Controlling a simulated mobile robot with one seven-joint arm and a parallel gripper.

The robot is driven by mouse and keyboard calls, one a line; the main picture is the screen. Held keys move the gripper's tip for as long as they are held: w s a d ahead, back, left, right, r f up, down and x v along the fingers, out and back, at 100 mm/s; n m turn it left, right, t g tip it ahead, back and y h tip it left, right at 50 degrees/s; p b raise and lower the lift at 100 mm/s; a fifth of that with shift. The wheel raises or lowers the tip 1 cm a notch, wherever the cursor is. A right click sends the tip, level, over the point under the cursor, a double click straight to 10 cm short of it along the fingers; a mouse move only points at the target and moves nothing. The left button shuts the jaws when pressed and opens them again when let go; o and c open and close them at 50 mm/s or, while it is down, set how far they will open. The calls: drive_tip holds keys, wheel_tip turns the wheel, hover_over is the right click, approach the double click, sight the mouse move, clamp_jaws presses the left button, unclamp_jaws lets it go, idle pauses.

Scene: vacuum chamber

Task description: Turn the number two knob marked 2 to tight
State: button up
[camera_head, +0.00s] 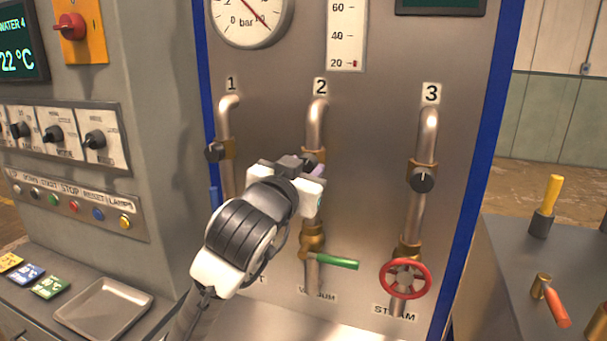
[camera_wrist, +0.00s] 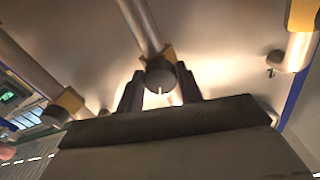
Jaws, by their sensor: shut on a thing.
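The number 2 pipe (camera_head: 316,122) runs down the steel panel under the label 2 (camera_head: 320,86). Its knob is mostly hidden behind my gripper (camera_head: 308,163) in the head view. In the wrist view the dark round knob (camera_wrist: 160,75) sits on a brass fitting, with a pale line mark at its lower edge. The two dark fingers of my gripper (camera_wrist: 159,88) stand on either side of the knob, shut on it. Where the fingers touch it is not clearly seen.
Knob 1 (camera_head: 215,152) is to the left and knob 3 (camera_head: 422,180) to the right. Below are a green lever (camera_head: 335,262) and a red handwheel (camera_head: 405,279). A grey control cabinet (camera_head: 150,90) stands at the left.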

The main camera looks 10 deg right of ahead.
drive_tip(key=m+b, duration=0.3)
drive_tip(key=m, duration=0.3)
drive_tip(key=shift+f, duration=0.1)
drive_tip(key=m+b, duration=0.3)
drive_tip(key=m, duration=0.3)
drive_tip(key=shift+a+m, duration=0.1)
drive_tip(key=shift+m, duration=0.3)
drive_tip(key=shift+r, duration=0.2)
drive_tip(key=o, duration=1)
drive_tip(key=b+v, duration=0.4)
drive_tip(key=v, duration=0.9)
drive_tip(key=shift+s+a, duration=0.25)
drive_tip(key=shift+s, duration=0.1)
